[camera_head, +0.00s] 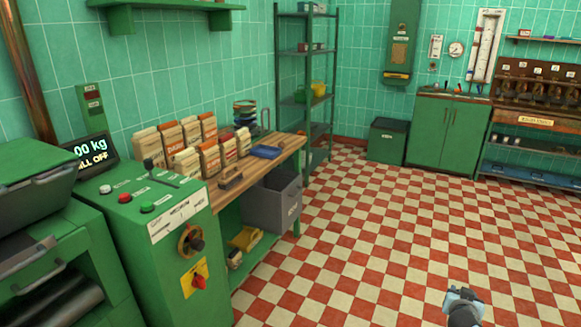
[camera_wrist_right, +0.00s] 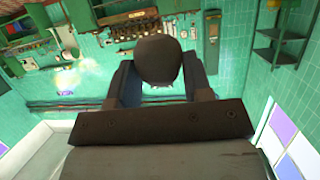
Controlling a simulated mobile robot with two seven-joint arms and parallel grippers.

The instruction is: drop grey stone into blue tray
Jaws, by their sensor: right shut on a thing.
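The grey stone (camera_wrist_right: 158,60) is a dark, rounded lump between the fingers of my right gripper (camera_wrist_right: 160,82) in the right wrist view. The gripper is shut on it, one finger on each side. In the head view my right gripper (camera_head: 464,297) shows small at the bottom right, over the checkered floor; the stone is hard to make out there. The blue tray (camera_head: 266,152) lies flat on the wooden bench, left of centre and well away from my right gripper. My left gripper is not in view.
The wooden bench (camera_head: 291,146) also holds several paper bags (camera_head: 210,157) and a wooden-handled brush (camera_head: 231,180). A grey bin (camera_head: 271,206) stands below its front edge. A green machine (camera_head: 165,250) fills the left foreground. The floor (camera_head: 385,240) between is open.

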